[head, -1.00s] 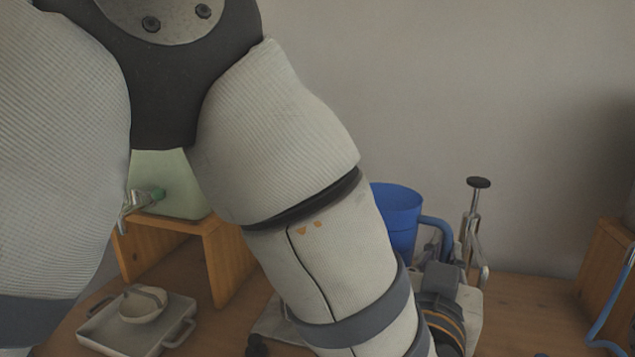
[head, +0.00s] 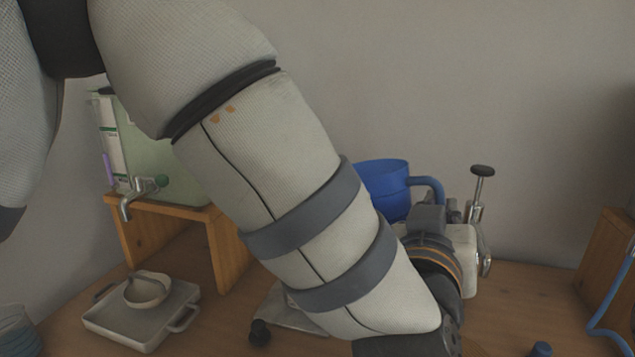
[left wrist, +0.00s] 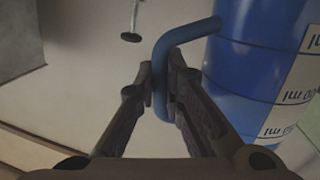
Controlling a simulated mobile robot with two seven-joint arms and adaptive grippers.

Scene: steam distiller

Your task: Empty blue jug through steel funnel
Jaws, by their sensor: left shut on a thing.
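The blue jug (head: 385,190) shows in the head view behind my left forearm, its lower part hidden. In the left wrist view the jug (left wrist: 232,72) stands at the right, with white scale labels on its side. My left gripper (left wrist: 163,82) is shut on the jug's blue handle, one finger on each side. In the head view the left gripper (head: 432,215) is at the jug's right side, partly hidden by its own wrist. I cannot make out the steel funnel. My right gripper is not in view.
A wooden stand (head: 162,228) carries a pale green container (head: 165,160) with a tap. A white tray (head: 125,330) with a small bowl (head: 147,289) lies before it. A black-knobbed metal rod (head: 480,195) stands behind the gripper. A wooden block (head: 607,250) and blue tube (head: 600,330) are at right.

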